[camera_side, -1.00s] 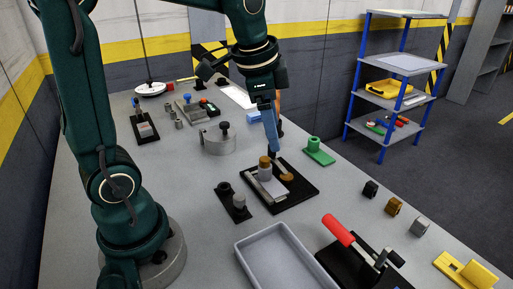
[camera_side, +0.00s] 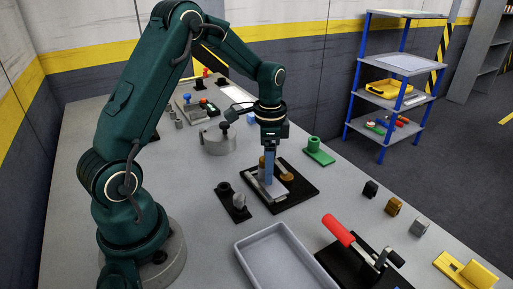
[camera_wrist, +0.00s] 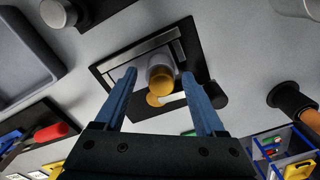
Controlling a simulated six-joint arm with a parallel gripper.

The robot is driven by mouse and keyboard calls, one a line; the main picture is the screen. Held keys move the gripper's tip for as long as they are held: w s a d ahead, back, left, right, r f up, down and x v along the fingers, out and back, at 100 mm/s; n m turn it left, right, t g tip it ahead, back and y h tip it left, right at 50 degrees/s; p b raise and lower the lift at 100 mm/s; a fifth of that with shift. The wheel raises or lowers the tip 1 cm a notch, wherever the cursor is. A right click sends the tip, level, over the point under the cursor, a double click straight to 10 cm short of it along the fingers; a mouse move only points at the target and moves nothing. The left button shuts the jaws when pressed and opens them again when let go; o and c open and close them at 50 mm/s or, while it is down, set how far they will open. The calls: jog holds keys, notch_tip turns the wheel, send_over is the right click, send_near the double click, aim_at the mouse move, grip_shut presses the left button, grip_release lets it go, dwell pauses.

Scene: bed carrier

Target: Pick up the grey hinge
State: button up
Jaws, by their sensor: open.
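A small grey block-like part (camera_side: 420,225) stands on the table at the right, in a row with a brown one and a black one. It looks like the grey hinge, but it is too small to be sure. I cannot make it out in the wrist view. My gripper (camera_side: 268,181) points down over a black fixture plate (camera_side: 300,196), well to the left of that part. In the wrist view my gripper (camera_wrist: 159,72) has its two blue fingers apart, with a grey cylinder with an orange top (camera_wrist: 160,78) seen between them. I cannot tell whether they touch it.
The brown part (camera_side: 394,206) and black part (camera_side: 370,189) stand beside the grey one. A red-handled clamp (camera_side: 338,230), a grey tray (camera_side: 250,250) and a yellow piece (camera_side: 465,270) are at the front.

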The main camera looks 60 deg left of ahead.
jog(key=shift+f, duration=0.25)
grip_shut()
jog(key=shift+r, duration=0.15)
